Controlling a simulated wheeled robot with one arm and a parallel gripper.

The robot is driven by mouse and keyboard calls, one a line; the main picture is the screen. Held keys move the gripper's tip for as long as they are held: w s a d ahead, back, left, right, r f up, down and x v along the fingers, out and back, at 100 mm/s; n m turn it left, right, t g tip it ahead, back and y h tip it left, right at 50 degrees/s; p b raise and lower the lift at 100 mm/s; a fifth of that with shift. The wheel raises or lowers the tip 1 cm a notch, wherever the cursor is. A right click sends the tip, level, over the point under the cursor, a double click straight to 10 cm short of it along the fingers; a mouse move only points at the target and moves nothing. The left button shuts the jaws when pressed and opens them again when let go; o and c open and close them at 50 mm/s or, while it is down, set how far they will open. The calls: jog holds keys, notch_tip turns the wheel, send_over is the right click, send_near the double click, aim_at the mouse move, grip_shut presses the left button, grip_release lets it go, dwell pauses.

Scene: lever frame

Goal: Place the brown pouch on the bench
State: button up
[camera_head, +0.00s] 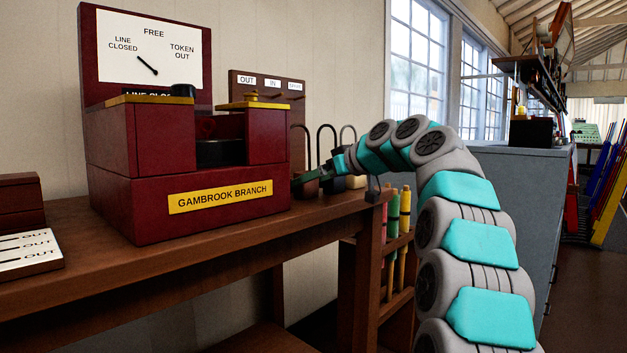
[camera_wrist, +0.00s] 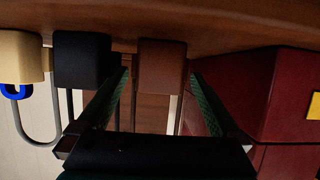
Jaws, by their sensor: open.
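The brown pouch (camera_head: 308,190) stands on the wooden bench (camera_head: 240,236), just right of the red token instrument. It shows in the wrist view (camera_wrist: 161,65), which is upside down, with its base against the bench. My gripper (camera_head: 309,178) is open at the pouch; in the wrist view its green-faced fingers (camera_wrist: 161,76) lie either side of it, with visible gaps. A thin hoop rises from the pouch, partly hidden by my gripper. I cannot tell how deep the pouch sits between the fingers.
The red token instrument (camera_head: 197,190) stands close on one side of my gripper. A black pouch (camera_wrist: 81,62) and a tan pouch (camera_wrist: 20,58) with a blue ring stand on the other side. A hook board (camera_head: 268,88) is behind. Bare bench lies in front.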

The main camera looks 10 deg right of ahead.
jog(key=v, duration=1.1)
jog(key=shift+s+d, duration=0.2)
jog(key=shift+s, duration=0.05)
jog(key=s+a+f+g+p, duration=0.1)
jog(key=s+a+f, duration=0.1)
jog(key=a, duration=0.1)
jog(key=s+a+f+m+g+p, duration=0.1)
jog(key=s+a+f, duration=0.1)
jog(key=f, duration=0.1)
jog(key=s+a+f+g, duration=0.1)
jog(key=s+a+f, duration=0.1)
jog(key=a, duration=0.1)
jog(key=shift+a+f+m+g+h+p, duration=0.25)
jog(key=shift+a+m+g+h+p, duration=0.05)
jog(key=shift+a+p, duration=0.1)
jog(key=s+a+f+m+g+h+p, duration=0.2)
jog(key=s+f+g, duration=0.1)
jog(key=s+f, duration=0.75)
jog(key=s+a+f+m+g+h+p, duration=0.1)
jog(key=s+a+f+g+h+p, duration=0.15)
jog(key=s+f, duration=0.8)
jog(key=s+d+f+m+g+h+p, duration=0.1)
jog(key=s+d+f, duration=0.2)
jog(key=s, duration=0.6)
jog(key=s+d+f+m+g+h, duration=0.1)
jog(key=s+d+f+g, duration=0.1)
jog(key=s, duration=0.7)
jog(key=shift+s+d+f+p, duration=0.15)
jog(key=shift+d+f+p, duration=0.25)
jog(key=shift+f, duration=0.45)
